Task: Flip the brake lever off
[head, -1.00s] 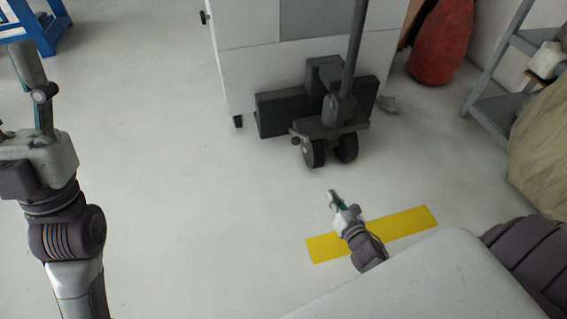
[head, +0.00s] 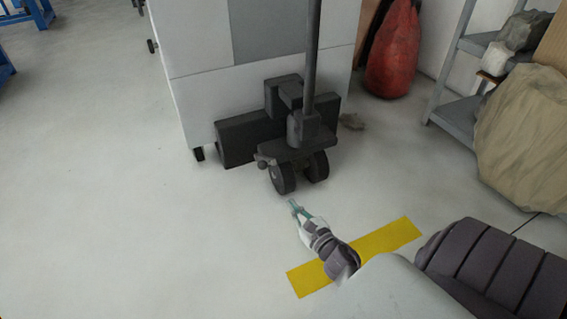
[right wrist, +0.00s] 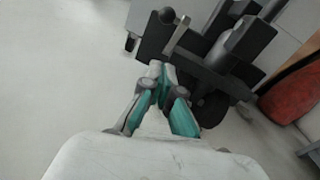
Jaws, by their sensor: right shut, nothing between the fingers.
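The dark wheeled truck (head: 297,148) with an upright handle (head: 312,60) stands against a pale cabinet. A short light metal lever (right wrist: 178,36) sticks up from its dark body in the right wrist view; I take it for the brake lever. In the head view I cannot clearly make the lever out. My right gripper (head: 292,204) is shut and empty, just in front of the truck's wheels. In the right wrist view its fingertips (right wrist: 160,68) are together, below the lever in the picture and seemingly apart from it. My left gripper is not in view.
The pale cabinet (head: 200,85) rises behind the truck. A red sack-like object (head: 394,55) and a grey shelf (head: 462,120) stand to the right, beside a tan covered heap (head: 525,135). A yellow floor strip (head: 385,243) lies under my right arm. The floor at left is clear.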

